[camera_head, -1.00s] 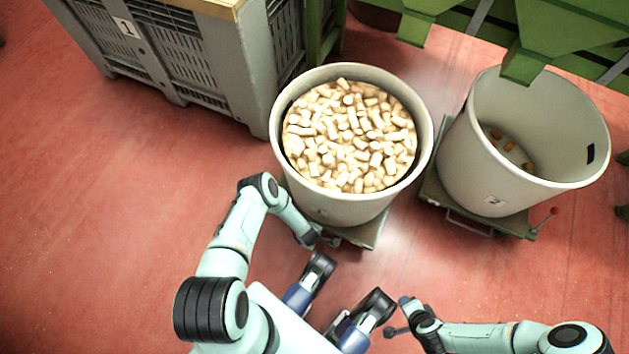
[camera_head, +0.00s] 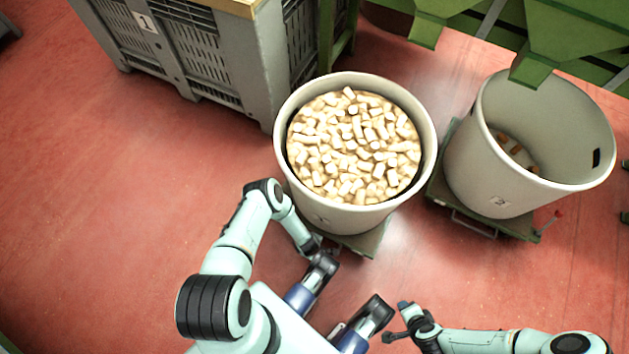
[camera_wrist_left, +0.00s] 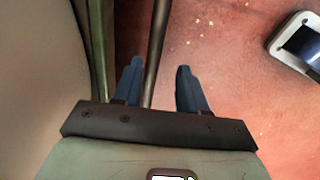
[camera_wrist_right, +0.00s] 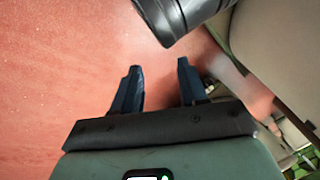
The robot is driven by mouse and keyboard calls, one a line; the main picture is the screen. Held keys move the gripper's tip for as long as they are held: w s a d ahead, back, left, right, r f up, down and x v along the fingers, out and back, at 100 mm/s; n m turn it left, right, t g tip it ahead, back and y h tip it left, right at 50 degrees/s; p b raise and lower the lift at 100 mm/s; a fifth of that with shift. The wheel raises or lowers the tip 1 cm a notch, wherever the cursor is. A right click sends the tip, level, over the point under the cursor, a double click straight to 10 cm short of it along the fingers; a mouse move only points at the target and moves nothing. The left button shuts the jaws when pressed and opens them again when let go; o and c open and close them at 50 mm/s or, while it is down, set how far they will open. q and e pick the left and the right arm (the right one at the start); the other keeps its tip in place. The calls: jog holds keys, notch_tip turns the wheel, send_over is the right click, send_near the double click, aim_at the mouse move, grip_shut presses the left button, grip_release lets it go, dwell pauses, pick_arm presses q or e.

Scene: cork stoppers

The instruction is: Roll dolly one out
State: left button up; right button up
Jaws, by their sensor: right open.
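Dolly one (camera_head: 368,243) is a low green platform under a big pale tub (camera_head: 428,150) full of cork stoppers (camera_head: 355,145). Its front right corner shows; the tub hides most of it. My left gripper (camera_head: 328,252) is down at the dolly's front edge. In the left wrist view its fingers (camera_wrist_left: 158,85) stand apart with a dark bar (camera_wrist_left: 157,45), apparently the dolly's handle, running between them, closer to the left finger. The tub wall (camera_wrist_left: 45,60) fills the left there. My right gripper (camera_head: 390,335) is open and empty above the floor; its fingers also show in the right wrist view (camera_wrist_right: 158,85).
A second tub (camera_head: 470,150), nearly empty with a few corks, stands on another green dolly (camera_head: 520,228) at the right. A grey crate (camera_head: 240,60) marked 1 stands behind left. Green machinery (camera_head: 580,30) is behind. Red floor (camera_head: 120,200) is clear at the left.

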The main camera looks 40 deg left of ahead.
pick_arm(q)
jog(key=shift+w, duration=0.15)
notch_tip(320, 180, up, 13)
jog(key=s+p, duration=0.2)
jog(key=p, duration=0.3)
jog(key=shift+s+d+p, duration=0.25)
jog(key=shift+s+p, duration=0.05)
pick_arm(e)
jog(key=s+a+r+g+y, duration=0.1)
jog(key=s+a+r+g, duration=0.1)
jog(key=s+a+r, duration=0.2)
jog(key=s+r, duration=0.2)
jog(key=s, duration=0.2)
jog(key=shift+s+r+n+g, duration=0.3)
jog(key=shift+s+g, duration=0.05)
jog(key=shift+g, duration=0.05)
pick_arm(q)
jog(key=shift+r, duration=0.15)
